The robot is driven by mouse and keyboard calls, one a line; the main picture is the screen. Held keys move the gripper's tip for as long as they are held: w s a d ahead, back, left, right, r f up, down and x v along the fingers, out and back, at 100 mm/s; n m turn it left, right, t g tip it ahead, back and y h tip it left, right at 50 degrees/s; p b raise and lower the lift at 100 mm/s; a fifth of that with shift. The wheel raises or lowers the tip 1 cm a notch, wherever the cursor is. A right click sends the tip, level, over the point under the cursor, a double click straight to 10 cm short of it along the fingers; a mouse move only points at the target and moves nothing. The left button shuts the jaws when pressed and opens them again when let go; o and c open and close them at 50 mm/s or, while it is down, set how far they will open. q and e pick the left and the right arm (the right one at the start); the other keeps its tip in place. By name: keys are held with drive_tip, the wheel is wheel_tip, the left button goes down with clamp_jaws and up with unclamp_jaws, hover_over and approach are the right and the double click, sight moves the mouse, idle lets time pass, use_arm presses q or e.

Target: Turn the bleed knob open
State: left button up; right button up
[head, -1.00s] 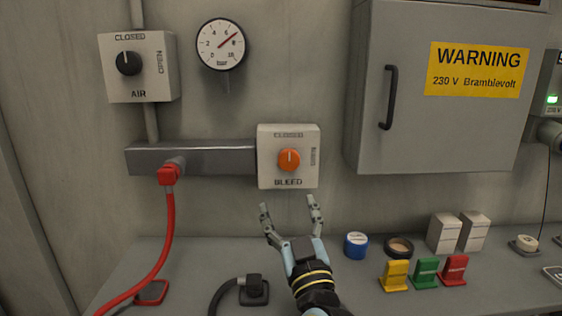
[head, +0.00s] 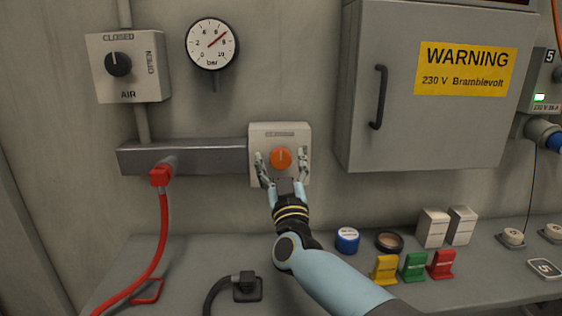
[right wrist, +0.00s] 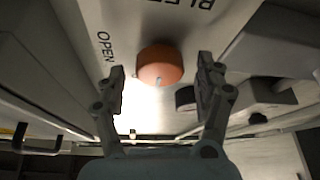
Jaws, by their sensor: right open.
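The orange bleed knob (head: 280,158) sits on a pale box (head: 298,133) on the wall. Its white mark points up toward the CLOSED label. My right gripper (head: 281,163) is open, with one finger on each side of the knob in the head view. In the right wrist view the knob (right wrist: 159,66) shows ahead between the open fingertips (right wrist: 160,80), with a gap on each side. The fingers do not appear to touch it. The word OPEN shows on the box in the wrist view. My left gripper is not in view.
The AIR box (head: 150,75) and a pressure gauge (head: 212,44) are at upper left. A red hose (head: 163,225) hangs from the grey manifold (head: 210,158). A grey cabinet (head: 430,130) stands out at right. The bench (head: 195,260) below holds small coloured blocks.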

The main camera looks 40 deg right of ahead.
drive_tip(key=c, duration=1.2)
drive_tip(key=shift+o, duration=0.2)
drive_tip(key=shift+m, duration=0.3)
drive_tip(key=m+g+h, duration=0.1)
drive_tip(key=m, duration=0.2)
drive_tip(key=m+g+h, duration=0.1)
drive_tip(key=m+h, duration=0.1)
drive_tip(key=m, duration=0.1)
drive_tip(key=shift+m, duration=0.3)
drive_tip(key=m+g+h, duration=0.1)
drive_tip(key=m, duration=0.2)
drive_tip(key=m+g+h, duration=0.1)
drive_tip(key=m, duration=0.2)
drive_tip(key=shift+g, duration=0.4)
drive_tip(key=m+g+p, duration=0.1)
drive_tip(key=m+g, duration=0.1)
drive_tip(key=m, duration=0.4)
drive_tip(key=shift+m+g+p, duration=0.5)
drive_tip(key=shift+m+g, duration=0.6)
drive_tip(key=shift+m, duration=1.1)
drive_tip(key=shift+f, duration=0.1)
